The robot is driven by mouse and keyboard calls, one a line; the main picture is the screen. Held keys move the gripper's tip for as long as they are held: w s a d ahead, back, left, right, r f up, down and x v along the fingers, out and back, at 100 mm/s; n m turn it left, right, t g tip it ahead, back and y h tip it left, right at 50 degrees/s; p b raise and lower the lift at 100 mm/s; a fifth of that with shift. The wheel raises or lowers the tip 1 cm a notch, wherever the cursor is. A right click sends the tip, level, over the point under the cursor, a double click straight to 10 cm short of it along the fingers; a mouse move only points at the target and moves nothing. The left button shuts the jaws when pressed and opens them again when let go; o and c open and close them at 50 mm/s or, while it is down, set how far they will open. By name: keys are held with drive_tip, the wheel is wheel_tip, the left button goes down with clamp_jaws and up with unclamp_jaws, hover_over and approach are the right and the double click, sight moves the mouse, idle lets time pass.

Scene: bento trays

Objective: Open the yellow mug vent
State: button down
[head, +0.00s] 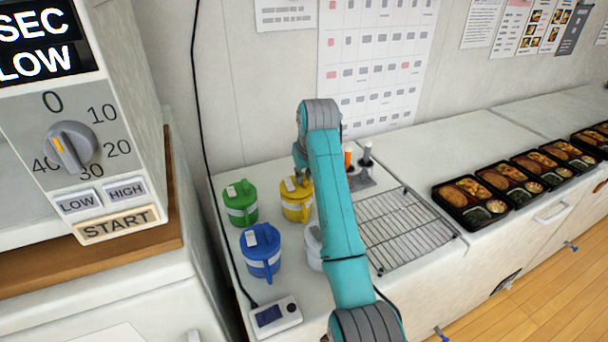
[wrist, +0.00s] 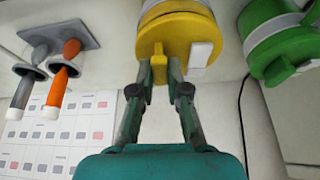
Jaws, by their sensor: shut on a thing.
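The yellow mug (head: 296,207) stands upright on the counter, just left of my arm in the head view. In the wrist view the yellow mug (wrist: 178,40) is at top centre, with a white flap (wrist: 201,54) on its lid. My gripper (wrist: 159,68) is shut on a narrow yellow part that juts from the mug's lid side, one finger on each side of it. I cannot tell whether this part is the handle or belongs to the vent. The white flap lies right of the fingers, apart from them. In the head view my arm hides most of the gripper.
A green mug (head: 238,210), a blue mug (head: 262,262) and a partly hidden white mug (head: 314,240) stand close by. A holder (wrist: 60,40) with an orange marker (wrist: 57,88) is beside the mug. A wire rack (head: 405,225) and bento trays (head: 470,200) lie right.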

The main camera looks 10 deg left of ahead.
drive_tip(key=c, duration=0.6)
unclamp_jaws()
drive_tip(key=shift+r, duration=0.1)
drive_tip(key=shift+r, duration=3.4)
clamp_jaws()
